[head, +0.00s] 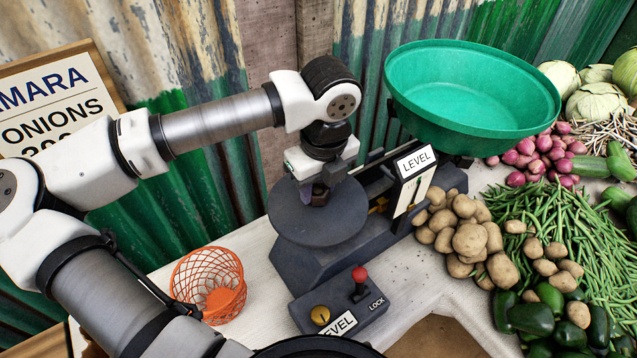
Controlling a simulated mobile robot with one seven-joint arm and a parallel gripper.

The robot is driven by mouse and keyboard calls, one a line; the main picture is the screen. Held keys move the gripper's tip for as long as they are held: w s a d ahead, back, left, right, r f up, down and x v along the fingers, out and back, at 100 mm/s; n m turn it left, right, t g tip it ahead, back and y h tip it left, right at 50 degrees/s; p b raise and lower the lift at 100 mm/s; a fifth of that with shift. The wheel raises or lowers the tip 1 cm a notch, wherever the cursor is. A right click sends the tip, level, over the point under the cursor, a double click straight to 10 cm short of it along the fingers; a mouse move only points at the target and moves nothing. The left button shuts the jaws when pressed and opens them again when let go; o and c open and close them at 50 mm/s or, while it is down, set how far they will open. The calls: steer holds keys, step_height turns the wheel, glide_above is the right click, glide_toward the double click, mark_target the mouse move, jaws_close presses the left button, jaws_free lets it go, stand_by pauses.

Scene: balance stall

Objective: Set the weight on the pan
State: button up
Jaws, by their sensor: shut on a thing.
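A dark round pan (290,232) sits on the left side of the grey balance scale (325,262). My gripper (318,197) points down over this pan. It is shut on a small dark weight (320,188), mostly hidden between the fingers. The weight is at or just above the pan's surface; I cannot tell whether it touches. A large green bowl-shaped pan (470,90) sits on the right side of the scale and looks empty. A LEVEL plate (417,161) stands between the two pans.
An orange wire basket (208,283) stands left of the scale. A control box with a red-knobbed lever (360,275) and a brass knob (320,315) is in front. Potatoes (470,240), green beans (560,240) and onions (540,155) crowd the right. A price sign (60,100) stands at left.

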mark_target(323, 196)
steer(key=shift+f, duration=0.35)
steer(key=shift+f+b, duration=0.25)
steer(key=shift+b, duration=0.1)
steer(key=o, duration=1.1)
steer(key=shift+r, duration=0.1)
steer(key=shift+r+p, duration=0.25)
steer(key=shift+p, duration=0.2)
step_height(323, 196, up, 12)
steer(key=s+b, duration=0.1)
steer(key=b, duration=0.1)
steer(key=shift+d+f, duration=0.15)
steer(key=shift+d, duration=0.3)
steer(key=shift+s, duration=0.1)
